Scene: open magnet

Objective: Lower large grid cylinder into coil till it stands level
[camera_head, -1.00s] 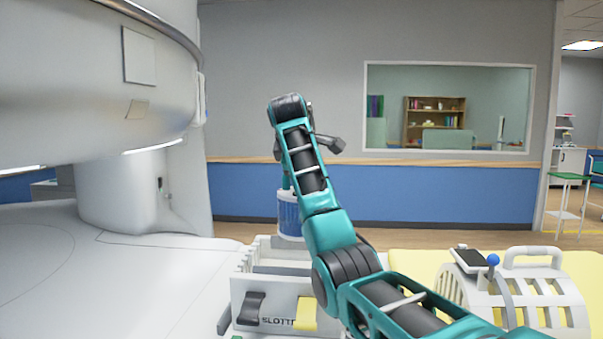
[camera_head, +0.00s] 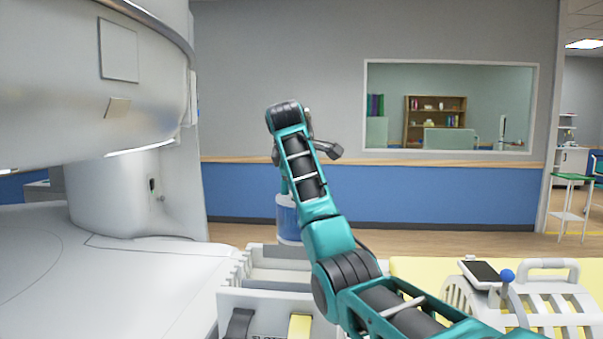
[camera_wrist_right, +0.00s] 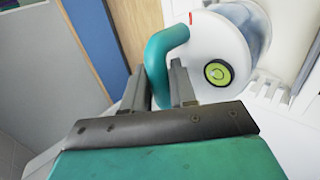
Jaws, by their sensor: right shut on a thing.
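The large cylinder (camera_head: 288,220), blue-sided with a pale top and base, hangs upright behind my right forearm in the head view. In the right wrist view its white round top (camera_wrist_right: 205,45) carries a green-yellow bubble level (camera_wrist_right: 218,72) and a teal bent handle (camera_wrist_right: 166,55). My right gripper (camera_wrist_right: 163,82) is shut on that handle. In the head view the gripper is mostly hidden by my arm. A white barred coil (camera_head: 525,295) with a top handle stands at the lower right, apart from the cylinder. My left gripper is out of view.
A white slotted box (camera_head: 265,298) stands below the cylinder, with black and yellow straps. The scanner (camera_head: 90,90) and its pale base fill the left. A phone-like device (camera_head: 482,272) and blue knob (camera_head: 507,275) sit by the coil on a yellow pad (camera_head: 425,268).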

